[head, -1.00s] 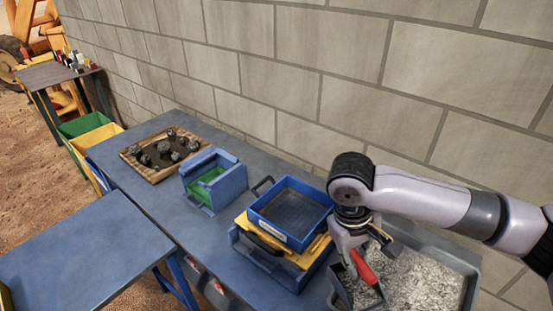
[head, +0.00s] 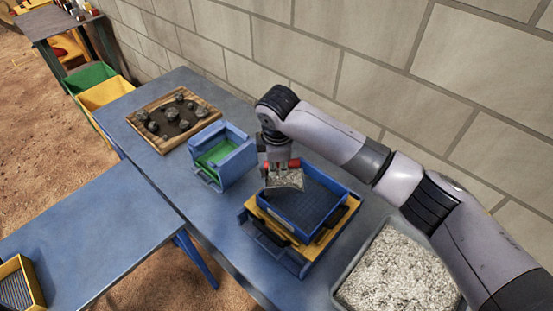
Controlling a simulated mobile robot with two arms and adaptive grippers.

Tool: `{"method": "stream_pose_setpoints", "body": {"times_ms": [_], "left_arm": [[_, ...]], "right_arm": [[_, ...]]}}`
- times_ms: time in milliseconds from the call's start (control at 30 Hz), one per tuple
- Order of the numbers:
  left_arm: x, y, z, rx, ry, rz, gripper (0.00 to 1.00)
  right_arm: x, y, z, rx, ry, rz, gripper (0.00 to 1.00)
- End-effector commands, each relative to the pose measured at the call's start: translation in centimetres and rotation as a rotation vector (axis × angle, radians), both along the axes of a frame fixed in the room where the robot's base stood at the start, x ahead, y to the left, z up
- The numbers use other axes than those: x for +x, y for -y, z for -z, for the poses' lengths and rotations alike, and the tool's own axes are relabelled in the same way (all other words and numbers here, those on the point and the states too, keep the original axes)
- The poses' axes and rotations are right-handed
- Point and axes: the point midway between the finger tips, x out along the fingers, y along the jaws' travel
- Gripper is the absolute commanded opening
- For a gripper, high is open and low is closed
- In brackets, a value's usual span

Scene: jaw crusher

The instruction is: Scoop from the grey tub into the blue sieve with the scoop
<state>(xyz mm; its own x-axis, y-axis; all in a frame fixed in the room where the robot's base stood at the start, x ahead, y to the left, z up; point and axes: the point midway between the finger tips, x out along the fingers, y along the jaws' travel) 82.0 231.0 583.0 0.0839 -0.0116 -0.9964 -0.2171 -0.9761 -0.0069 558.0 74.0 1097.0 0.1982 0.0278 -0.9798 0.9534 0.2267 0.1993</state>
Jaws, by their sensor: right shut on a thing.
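My right gripper (head: 278,165) is shut on the red handle of the scoop (head: 285,180). The scoop is heaped with grey gravel and is over the left rear part of the blue sieve (head: 325,226). The sieve's visible mesh is dark and looks bare. The sieve sits on a yellow frame over a blue base. The grey tub (head: 343,284), full of light grey gravel, stands at the lower right, partly hidden by my right arm. My left gripper is not in view.
A blue box with a green inside (head: 238,172) stands just left of the sieve. A wooden tray (head: 135,122) with dark stones lies farther back. A block wall runs behind the bench. A second blue table (head: 80,225) is at the left, with a yellow box (head: 22,268) on it.

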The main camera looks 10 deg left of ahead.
Motion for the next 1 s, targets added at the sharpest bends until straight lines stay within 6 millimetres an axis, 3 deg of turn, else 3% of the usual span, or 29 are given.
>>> {"method": "stream_pose_setpoints", "body": {"times_ms": [200,1000], "left_arm": [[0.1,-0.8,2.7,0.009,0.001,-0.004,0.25],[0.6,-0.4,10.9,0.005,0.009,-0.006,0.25]], "right_arm": [[0.4,1.6,0.9,0.168,-0.037,0.006,0.00],[1.5,6.6,1.1,0.686,-0.160,0.010,0.00]]}}
